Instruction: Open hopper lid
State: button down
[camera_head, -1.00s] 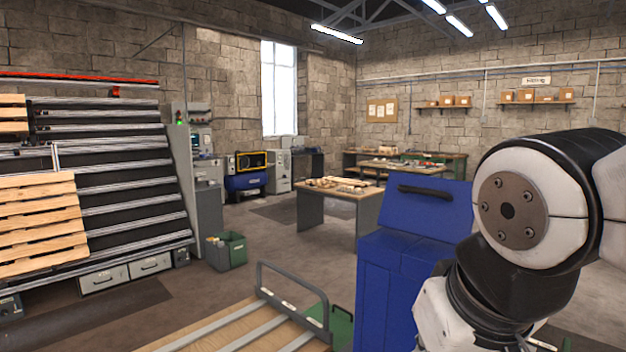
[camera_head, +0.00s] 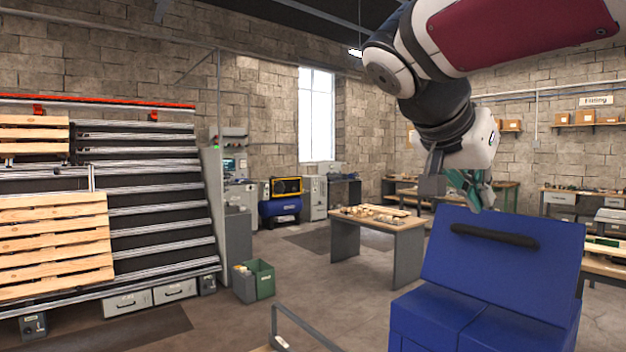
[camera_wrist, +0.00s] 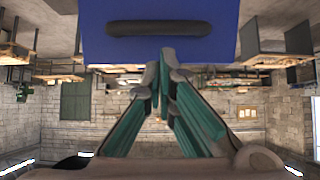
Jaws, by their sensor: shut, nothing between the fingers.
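The blue hopper (camera_head: 440,318) stands at the lower right in the head view. Its blue lid (camera_head: 500,268) stands tilted up at the back of the box, with a black bar handle (camera_head: 495,235) near its upper edge. My gripper (camera_head: 482,203) is just above the lid's top edge, fingers pointing down, shut and empty. In the wrist view the closed fingertips (camera_wrist: 166,62) overlap the lid's edge (camera_wrist: 220,50), and the handle (camera_wrist: 158,28) lies beyond them. I cannot tell whether the tips touch the lid. The hopper's inside is not visible.
A work table (camera_head: 378,226) with wooden pieces stands behind and left of the hopper. A green bin (camera_head: 260,278) is on the floor at left, near the pallet rack (camera_head: 155,215). A grey rail (camera_head: 300,330) is at the bottom. Open floor lies between them.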

aim_at(496, 226)
jog(key=shift+x, duration=2.8)
jog(key=shift+a, duration=0.1)
